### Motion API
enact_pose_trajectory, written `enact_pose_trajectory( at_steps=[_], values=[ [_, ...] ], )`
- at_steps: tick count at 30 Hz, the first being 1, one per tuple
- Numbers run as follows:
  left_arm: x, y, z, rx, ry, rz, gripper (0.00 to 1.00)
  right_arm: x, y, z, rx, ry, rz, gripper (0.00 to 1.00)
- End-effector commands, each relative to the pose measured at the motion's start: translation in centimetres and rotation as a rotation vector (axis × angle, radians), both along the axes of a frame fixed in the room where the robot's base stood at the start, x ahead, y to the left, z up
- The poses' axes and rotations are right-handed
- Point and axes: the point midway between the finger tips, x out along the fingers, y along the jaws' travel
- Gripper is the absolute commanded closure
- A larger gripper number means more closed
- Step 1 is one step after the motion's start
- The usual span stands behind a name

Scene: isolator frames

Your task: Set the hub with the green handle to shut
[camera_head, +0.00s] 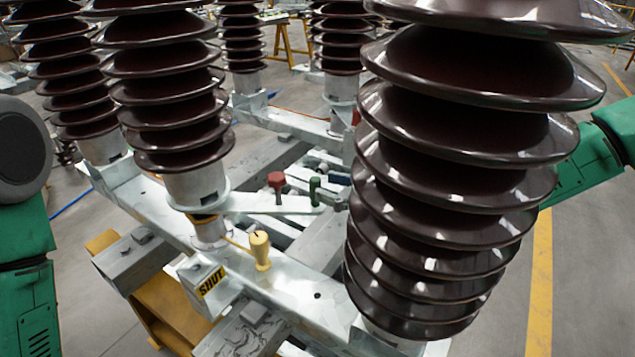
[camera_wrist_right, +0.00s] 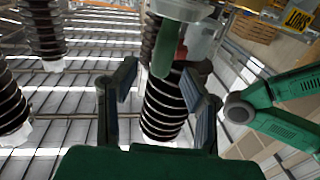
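The green handle (camera_head: 315,190) stands upright at the end of a flat pale lever arm on the frame, right of the red handle (camera_head: 276,183). In the right wrist view a long green handle (camera_wrist_right: 163,50) hangs in front of my right gripper (camera_wrist_right: 160,78), whose two fingers are apart and empty. In the head view this gripper (camera_head: 338,180) is mostly hidden behind the large insulator, just right of the green handle. A SHUT plate (camera_head: 213,282) is near the yellow handle (camera_head: 260,250). My left gripper is out of view; only its arm shows.
A large brown ribbed insulator (camera_head: 455,170) stands in front of my right arm. Another insulator (camera_head: 170,85) rises left of the handles. The pale metal frame (camera_head: 290,290) runs beneath. Open floor with a yellow line (camera_head: 540,280) lies at the right.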

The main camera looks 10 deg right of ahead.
Motion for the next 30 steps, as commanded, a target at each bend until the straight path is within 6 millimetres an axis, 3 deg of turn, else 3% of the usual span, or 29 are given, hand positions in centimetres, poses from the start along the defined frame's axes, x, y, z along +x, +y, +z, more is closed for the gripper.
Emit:
enact_pose_trajectory(
  at_steps=[6, 12, 24, 27, 30],
  values=[
    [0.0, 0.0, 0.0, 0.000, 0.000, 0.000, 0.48, -2.5, -4.3, 0.0, 0.002, 0.000, -0.005, 0.61],
    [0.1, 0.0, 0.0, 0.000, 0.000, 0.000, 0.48, -4.0, -6.7, -0.1, 0.003, -0.002, -0.003, 0.61],
    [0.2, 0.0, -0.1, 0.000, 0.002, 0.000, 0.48, -4.5, -7.3, -0.1, 0.001, -0.001, -0.001, 0.61],
    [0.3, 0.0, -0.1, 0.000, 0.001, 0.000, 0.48, -4.5, -7.4, -0.1, 0.007, 0.009, -0.002, 0.96],
    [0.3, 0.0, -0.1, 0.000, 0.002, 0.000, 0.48, -4.3, -7.7, -0.3, 0.045, 0.066, -0.008, 1.00]
  ],
)
